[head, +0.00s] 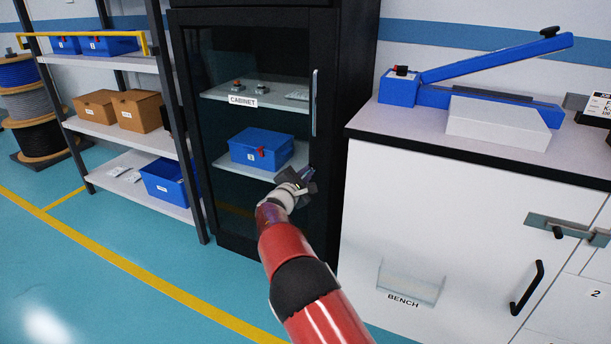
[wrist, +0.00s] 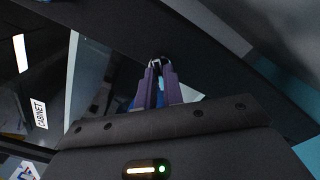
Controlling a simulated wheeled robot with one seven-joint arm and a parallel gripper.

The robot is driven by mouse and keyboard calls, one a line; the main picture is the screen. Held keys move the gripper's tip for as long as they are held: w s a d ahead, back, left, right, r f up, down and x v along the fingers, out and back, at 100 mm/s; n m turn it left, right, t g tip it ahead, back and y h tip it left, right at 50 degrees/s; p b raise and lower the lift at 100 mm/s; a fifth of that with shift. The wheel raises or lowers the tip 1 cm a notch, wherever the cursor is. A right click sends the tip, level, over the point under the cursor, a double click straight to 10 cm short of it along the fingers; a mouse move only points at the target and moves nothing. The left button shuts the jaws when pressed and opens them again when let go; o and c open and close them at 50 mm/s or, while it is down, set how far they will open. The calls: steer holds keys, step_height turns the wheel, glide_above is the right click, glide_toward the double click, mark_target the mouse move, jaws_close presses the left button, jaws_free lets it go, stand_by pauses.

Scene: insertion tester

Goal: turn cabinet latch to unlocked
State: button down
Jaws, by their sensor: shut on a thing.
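The black cabinet (head: 345,60) stands in the middle of the head view, with a glass front and a tall silver handle (head: 315,103) on its right side. My gripper (head: 309,173) is at the right edge of the cabinet door, below that handle. In the wrist view my gripper (wrist: 158,72) has its fingers close together against the dark door frame, shut on the small cabinet latch (wrist: 156,62). The fingers and wrist hide most of the latch, and I cannot tell which way it is turned.
A white bench (head: 440,210) with a black-edged top stands close on the right. A blue sealer (head: 480,85) lies on it. A shelf rack (head: 110,62) with boxes stands left. A blue bin (head: 261,148) sits inside the cabinet. The floor in front is clear.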

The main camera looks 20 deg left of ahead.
steer(key=n+p, duration=0.3)
steer(key=n, duration=0.6)
steer(key=shift+p, duration=0.4)
steer(key=shift+n, duration=0.4)
steer(key=c, duration=1.5)
jaws_free()
steer(key=s, duration=0.5)
steer(key=s+b, duration=0.1)
steer(key=s, duration=0.1)
steer(key=shift+s+a, duration=0.3)
steer(key=shift+s, duration=0.1)
